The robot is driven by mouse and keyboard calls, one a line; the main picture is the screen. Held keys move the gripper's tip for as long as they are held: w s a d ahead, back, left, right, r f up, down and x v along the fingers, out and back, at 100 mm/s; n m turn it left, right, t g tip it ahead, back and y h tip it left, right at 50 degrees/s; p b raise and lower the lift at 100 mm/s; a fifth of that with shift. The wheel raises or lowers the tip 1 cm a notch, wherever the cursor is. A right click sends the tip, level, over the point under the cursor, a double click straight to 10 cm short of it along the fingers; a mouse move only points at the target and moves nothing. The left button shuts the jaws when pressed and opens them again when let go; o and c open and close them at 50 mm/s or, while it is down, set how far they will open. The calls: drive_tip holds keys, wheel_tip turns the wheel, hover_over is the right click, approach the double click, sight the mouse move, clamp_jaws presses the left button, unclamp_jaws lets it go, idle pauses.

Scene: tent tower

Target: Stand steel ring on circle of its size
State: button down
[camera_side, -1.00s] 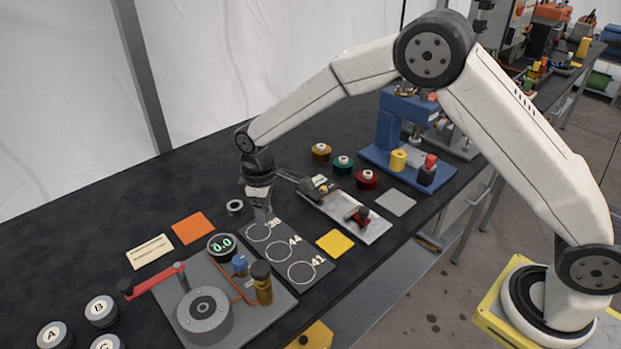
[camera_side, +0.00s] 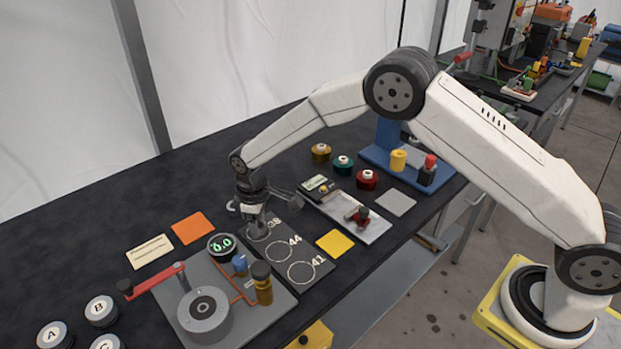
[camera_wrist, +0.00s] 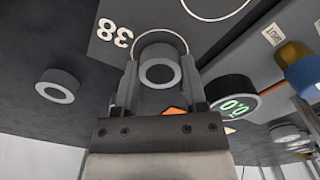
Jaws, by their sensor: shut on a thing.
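A steel ring (camera_wrist: 160,70) sits between the two fingers of my gripper (camera_wrist: 160,88) in the wrist view. My gripper is shut on it, over the circle marked 38 (camera_wrist: 163,33) on the dark plate (camera_wrist: 140,14). The circle's far arc shows beyond the ring; whether the ring touches the plate cannot be told. In the side view my gripper (camera_side: 256,224) points down at the 38 circle and hides the held ring. Circles 44 (camera_side: 279,251) and 41 (camera_side: 302,272) are empty. A second ring (camera_wrist: 58,86) lies off the plate, on the dark table.
A grey base with a round cylinder (camera_side: 203,309) and a red lever (camera_side: 157,281) stands left of the plate. A round display (camera_side: 221,246) is close to my gripper. Yellow (camera_side: 335,242) and orange (camera_side: 193,228) squares lie nearby. A caliper-like tool (camera_side: 318,184) lies behind.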

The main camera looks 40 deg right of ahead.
drive_tip(key=shift+f, duration=0.2)
drive_tip(key=shift+c, duration=0.7)
unclamp_jaws()
wheel_tip(320, 180, up, 12)
idle(0.3)
drive_tip(key=shift+r, duration=0.1)
drive_tip(key=shift+d, duration=0.1)
idle(0.4)
